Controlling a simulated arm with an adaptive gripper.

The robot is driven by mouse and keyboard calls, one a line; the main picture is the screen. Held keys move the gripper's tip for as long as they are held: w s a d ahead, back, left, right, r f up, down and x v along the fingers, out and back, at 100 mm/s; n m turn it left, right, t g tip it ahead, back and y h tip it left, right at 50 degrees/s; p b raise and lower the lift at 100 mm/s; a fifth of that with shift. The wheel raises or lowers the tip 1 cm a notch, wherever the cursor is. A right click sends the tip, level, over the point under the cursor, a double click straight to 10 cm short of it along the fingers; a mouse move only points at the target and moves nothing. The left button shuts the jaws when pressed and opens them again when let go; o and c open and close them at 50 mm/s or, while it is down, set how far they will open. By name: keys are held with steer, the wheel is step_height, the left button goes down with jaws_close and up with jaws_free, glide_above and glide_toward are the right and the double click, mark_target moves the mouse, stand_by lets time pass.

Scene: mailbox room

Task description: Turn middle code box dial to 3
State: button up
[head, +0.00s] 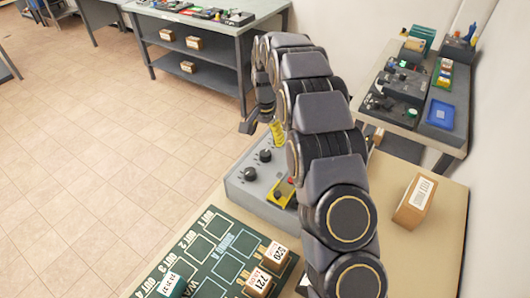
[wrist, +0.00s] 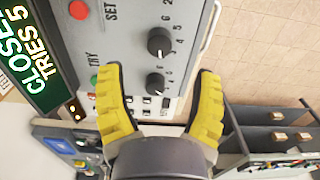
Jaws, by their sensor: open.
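The grey code box (head: 240,188) stands on the table in the head view, with two black dials showing, a nearer one (head: 250,173) and a farther one (head: 265,155). My gripper (wrist: 160,95) is open and empty. Its yellow fingers lie on either side of the lower dial, apart from it. In the head view my arm hides part of the box.
The box's display (wrist: 35,62) reads "CLOSED" and "TRIES 5". A red button (wrist: 79,10) and a green button (wrist: 94,80) sit on the panel. A dark green board (head: 205,250) lies in front, and a cardboard box (head: 415,202) stands at right.

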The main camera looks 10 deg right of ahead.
mark_target(265, 153)
step_height(265, 153, down, 7)
steer(key=shift+r, duration=0.1)
jaws_close()
